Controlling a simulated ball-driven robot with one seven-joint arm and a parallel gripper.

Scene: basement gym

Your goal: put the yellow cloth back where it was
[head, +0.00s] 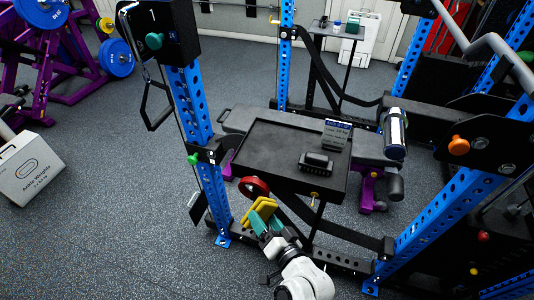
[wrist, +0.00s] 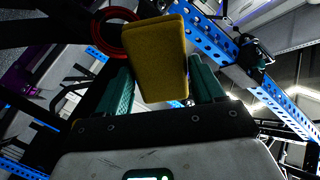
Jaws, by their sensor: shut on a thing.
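My gripper (head: 262,222) has teal fingers and is shut on the yellow cloth (head: 263,205). The cloth looks like a folded pad, partly covered by the fingers in the head view. In the wrist view the yellow cloth (wrist: 158,58) stands up between the two teal fingers of my gripper (wrist: 163,88). The gripper is low, in front of the near left corner of a black tray-topped table (head: 262,148) and beside a blue rack post. The cloth is apart from the tray's top. The cloth's former place cannot be told from these frames.
A red ring (head: 253,188) is at the tray's near left corner. A small black object (head: 316,161) and an upright box (head: 337,134) stand on the tray's right part. Blue rack posts (head: 190,110) flank the table. The tray's left part is bare.

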